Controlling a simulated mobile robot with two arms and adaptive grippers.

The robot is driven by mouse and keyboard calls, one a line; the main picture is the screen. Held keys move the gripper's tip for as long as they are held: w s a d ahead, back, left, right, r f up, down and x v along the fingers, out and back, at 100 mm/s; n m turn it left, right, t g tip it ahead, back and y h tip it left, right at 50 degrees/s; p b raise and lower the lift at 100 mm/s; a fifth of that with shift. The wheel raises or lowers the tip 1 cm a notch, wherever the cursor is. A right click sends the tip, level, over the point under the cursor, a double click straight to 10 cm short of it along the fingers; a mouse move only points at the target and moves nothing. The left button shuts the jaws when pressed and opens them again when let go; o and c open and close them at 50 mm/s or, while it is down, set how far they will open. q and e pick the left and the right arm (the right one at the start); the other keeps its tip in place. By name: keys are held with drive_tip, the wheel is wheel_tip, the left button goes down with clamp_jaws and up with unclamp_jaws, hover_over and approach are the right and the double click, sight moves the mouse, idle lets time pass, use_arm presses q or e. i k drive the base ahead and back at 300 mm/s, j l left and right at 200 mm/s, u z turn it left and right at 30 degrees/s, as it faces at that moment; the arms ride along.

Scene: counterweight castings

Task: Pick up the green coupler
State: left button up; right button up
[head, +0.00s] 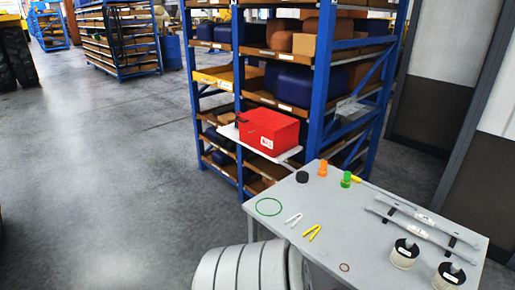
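The green coupler (346,180) is a small upright piece near the far edge of the grey table (325,225). A slim yellow-tipped tool (357,180) lies just to its right; I cannot tell whether they touch. An orange coupler-like piece (322,169) stands a little to its left, apart from it. Neither of my grippers shows in the head view, so their state is hidden.
The table also holds a black round piece (302,177), green ring (269,207), white clip (293,220), yellow clip (312,232), long grey bars (425,219) and two black-topped canisters (404,254). A red box (268,131) sits on a shelf board behind. Open floor (110,170) lies left.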

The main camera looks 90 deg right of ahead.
sight(347, 174)
drive_tip(key=k+z, duration=0.15)
drive_tip(key=z, duration=3.25)
drive_tip(key=i+j+z, duration=0.1)
drive_tip(key=z, duration=0.6)
drive_tip(key=j+z, duration=0.2)
drive_tip(key=j, duration=0.2)
drive_tip(key=j+z, duration=0.25)
drive_tip(key=j, duration=0.2)
drive_tip(key=k+j+z, duration=0.2)
drive_tip(key=j, duration=0.2)
drive_tip(key=j+z, duration=0.25)
drive_tip(key=j, duration=0.15)
drive_tip(key=k+j+z, duration=0.2)
drive_tip(key=j, duration=0.2)
drive_tip(key=i, duration=0.1)
